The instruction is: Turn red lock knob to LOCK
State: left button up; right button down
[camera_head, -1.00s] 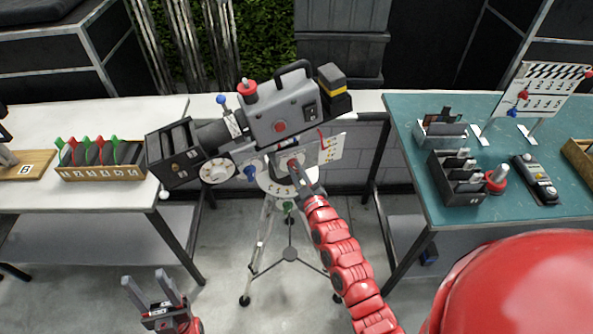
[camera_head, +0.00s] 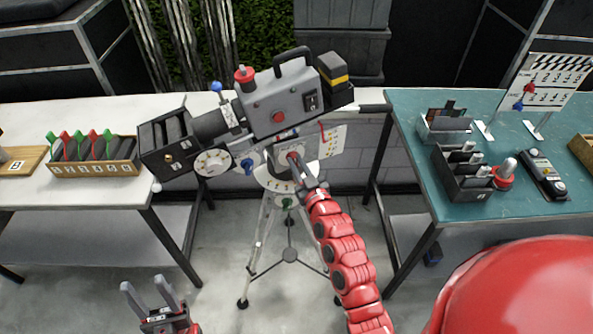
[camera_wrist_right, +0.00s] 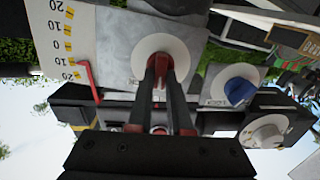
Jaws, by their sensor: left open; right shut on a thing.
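The camera (camera_head: 285,100) sits on a tripod (camera_head: 258,245) between two tables. The red lock knob (camera_wrist_right: 158,62) shows in the right wrist view at the centre of a round white dial on a grey plate. My right gripper (camera_wrist_right: 161,78) is shut on this knob, one finger on each side. The fingers hide part of the knob, and I cannot read a LOCK mark. In the head view my right gripper (camera_head: 298,166) reaches the tripod head from below. My left gripper (camera_head: 151,288) is open and empty at the lower left, away from the camera.
A blue knob (camera_wrist_right: 238,91) is close to the right of the red one in the wrist view. A scale card (camera_wrist_right: 62,45) with a red pointer is at the left. A white table (camera_head: 60,195) stands left, a teal table (camera_head: 480,212) right. Open floor surrounds the tripod legs.

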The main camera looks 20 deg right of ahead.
jog(key=m+b, duration=0.3)
jog(key=shift+d+f+m, duration=0.15)
jog(key=shift+d+m, duration=0.05)
jog(key=shift+m, duration=0.1)
jog(key=shift+m+b, duration=1.1)
jog(key=shift+m, duration=0.7)
jog(key=c, duration=0.8)
grip_release()
jog(key=shift+c, duration=0.2)
